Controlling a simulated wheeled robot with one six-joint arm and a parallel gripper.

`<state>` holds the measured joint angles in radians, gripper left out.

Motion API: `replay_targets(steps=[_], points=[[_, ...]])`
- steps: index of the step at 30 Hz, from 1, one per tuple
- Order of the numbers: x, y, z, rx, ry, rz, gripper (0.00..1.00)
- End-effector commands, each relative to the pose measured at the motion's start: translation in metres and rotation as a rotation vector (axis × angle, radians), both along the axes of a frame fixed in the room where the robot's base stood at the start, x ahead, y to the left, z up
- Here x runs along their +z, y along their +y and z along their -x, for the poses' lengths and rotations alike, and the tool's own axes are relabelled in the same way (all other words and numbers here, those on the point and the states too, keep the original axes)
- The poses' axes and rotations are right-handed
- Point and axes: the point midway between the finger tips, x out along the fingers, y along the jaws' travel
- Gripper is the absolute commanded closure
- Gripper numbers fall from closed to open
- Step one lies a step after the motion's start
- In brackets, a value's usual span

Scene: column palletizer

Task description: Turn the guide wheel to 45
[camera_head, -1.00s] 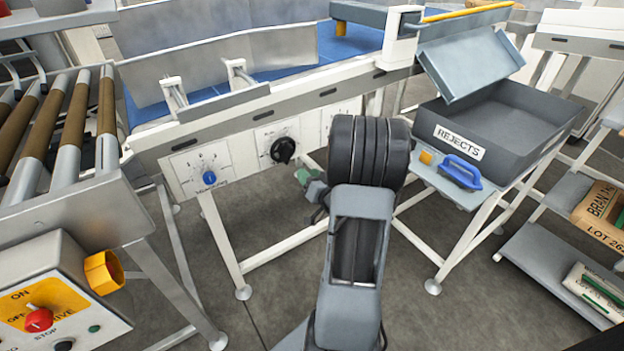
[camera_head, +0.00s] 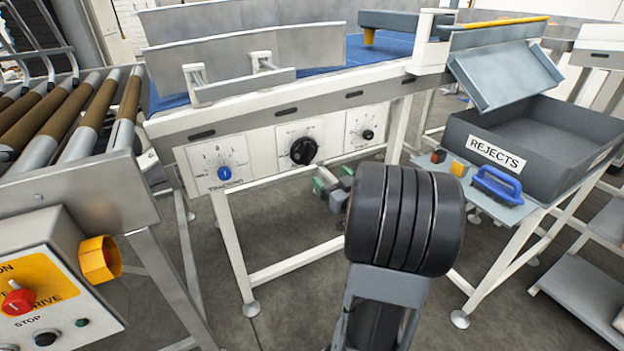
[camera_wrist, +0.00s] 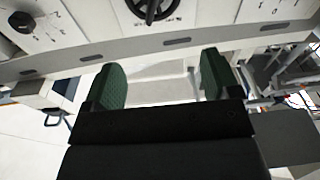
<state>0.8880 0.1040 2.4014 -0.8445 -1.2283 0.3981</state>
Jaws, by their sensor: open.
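A black spoked wheel (camera_head: 303,151) sits on the middle white panel (camera_head: 285,136) on the near side of the conveyor frame. It also shows at the top edge of the wrist view (camera_wrist: 153,8), partly cut off. Its scale and pointer are too small to read. My gripper (camera_head: 333,183), with green finger pads, is below and slightly right of the wheel in the head view, partly hidden by my arm. In the wrist view my gripper (camera_wrist: 162,82) is open and empty. The wheel lies beyond the fingertips, apart from them.
A blue knob (camera_head: 224,173) is on the left panel and a small black knob (camera_head: 368,134) on the right panel. A frame leg (camera_head: 237,250) stands below. At right are a blue-handled tool (camera_head: 497,185) and the grey rejects bin (camera_head: 580,130). A control box (camera_head: 50,290) is at lower left.

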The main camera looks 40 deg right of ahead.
Motion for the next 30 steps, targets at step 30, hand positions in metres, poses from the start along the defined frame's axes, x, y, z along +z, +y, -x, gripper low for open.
replay_targets(steps=[30], points=[[-0.005,-0.013,-0.078,-0.084,0.219,1.082,0.04]])
